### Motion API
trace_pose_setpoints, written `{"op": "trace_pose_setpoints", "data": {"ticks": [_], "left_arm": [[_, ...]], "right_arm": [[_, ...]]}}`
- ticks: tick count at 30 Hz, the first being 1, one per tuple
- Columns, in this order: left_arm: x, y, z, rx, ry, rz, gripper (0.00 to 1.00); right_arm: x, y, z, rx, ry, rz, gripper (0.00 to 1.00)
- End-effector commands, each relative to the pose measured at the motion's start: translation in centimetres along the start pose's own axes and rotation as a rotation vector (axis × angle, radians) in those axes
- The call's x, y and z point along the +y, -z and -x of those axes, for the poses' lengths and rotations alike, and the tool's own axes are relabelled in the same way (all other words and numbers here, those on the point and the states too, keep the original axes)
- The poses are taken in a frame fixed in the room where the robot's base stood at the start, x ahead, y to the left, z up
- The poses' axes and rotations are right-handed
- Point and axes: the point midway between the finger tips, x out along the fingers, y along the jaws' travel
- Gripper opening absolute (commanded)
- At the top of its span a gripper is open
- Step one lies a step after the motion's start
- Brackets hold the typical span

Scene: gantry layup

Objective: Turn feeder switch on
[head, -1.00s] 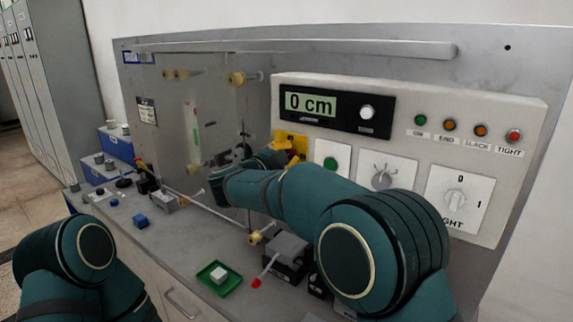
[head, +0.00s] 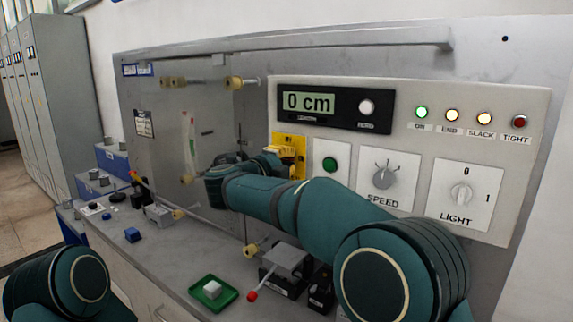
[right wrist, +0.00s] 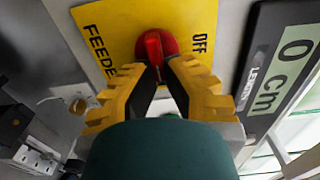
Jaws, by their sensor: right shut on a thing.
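The feeder switch is a red knob (right wrist: 155,46) on a yellow plate (right wrist: 120,20) marked FEEDER and OFF. My right gripper (right wrist: 160,66) is shut on the red knob, with its yellow fingers on either side of it. The knob is hidden there by my gripper. My left arm shows at the lower left of the head view, but its gripper is out of view.
The panel has a display (head: 309,103) reading 0 cm, a green button (head: 330,164), a SPEED knob (head: 382,178) and a LIGHT knob (head: 461,193). The ON, END and SLACK lamps glow; the TIGHT lamp (head: 519,121) is dark. A green tray (head: 195,288) lies on the bench.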

Motion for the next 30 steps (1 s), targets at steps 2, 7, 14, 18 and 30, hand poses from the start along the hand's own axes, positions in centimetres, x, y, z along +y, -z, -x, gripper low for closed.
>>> {"op": "trace_pose_setpoints", "data": {"ticks": [2, 7, 14, 18, 30], "left_arm": [[0.0, 0.0, -0.1, 0.001, 0.0, 0.0, 0.47], [0.0, 0.0, -0.1, 0.001, 0.0, 0.0, 0.47], [0.0, 0.1, -0.1, 0.001, 0.0, 0.0, 0.47], [0.0, 0.1, -0.1, 0.001, 0.0, 0.0, 0.47], [0.0, 0.0, -0.1, 0.001, 0.0, 0.0, 0.47]], "right_arm": [[-0.1, 0.1, -0.1, 0.002, 0.002, -0.009, 0.0], [-0.1, 0.1, -0.1, 0.002, 0.002, -0.012, 0.0], [-0.1, 0.1, -0.1, 0.002, 0.002, -0.011, 0.15], [-0.1, 0.1, -0.1, 0.001, 0.001, -0.01, 0.41], [0.0, 0.0, 1.1, -0.002, 0.0, -0.01, 0.41]]}}
